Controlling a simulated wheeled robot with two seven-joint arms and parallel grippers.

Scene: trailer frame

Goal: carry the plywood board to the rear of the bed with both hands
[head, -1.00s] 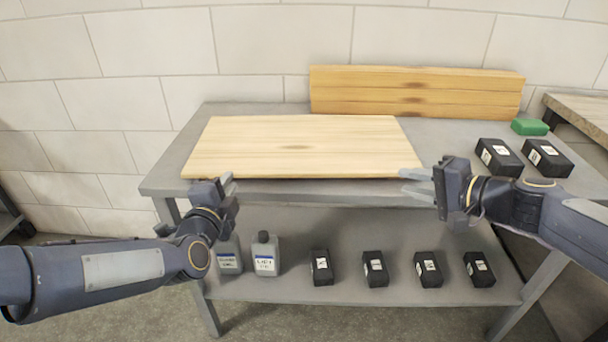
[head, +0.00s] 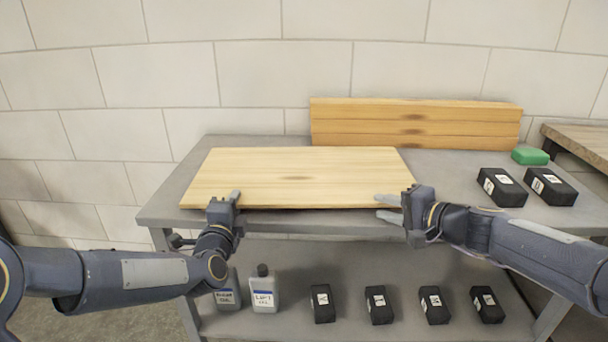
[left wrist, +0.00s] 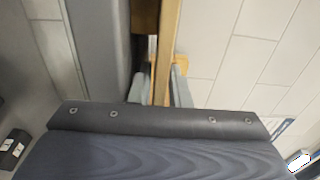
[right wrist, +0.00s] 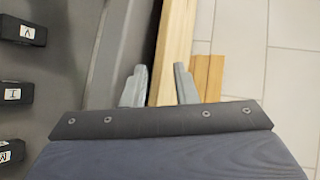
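The plywood board (head: 290,175) is a pale flat panel lying on top of the grey workbench (head: 455,190), its front edge along the bench's front. My left gripper (head: 232,200) is at the front edge near the board's left end. In the left wrist view its fingers (left wrist: 158,88) are apart, one on each side of the board's edge (left wrist: 164,60). My right gripper (head: 388,207) is at the front edge near the right end. In the right wrist view its open fingers (right wrist: 160,88) straddle the board's edge (right wrist: 177,45). Contact cannot be told. No trailer bed shows.
Stacked timber planks (head: 415,125) stand behind the board against the tiled wall. Black boxes (head: 503,187) and a green block (head: 530,155) are on the bench's right. The lower shelf holds bottles (head: 263,290) and several black boxes (head: 378,305). Another table (head: 580,140) is at right.

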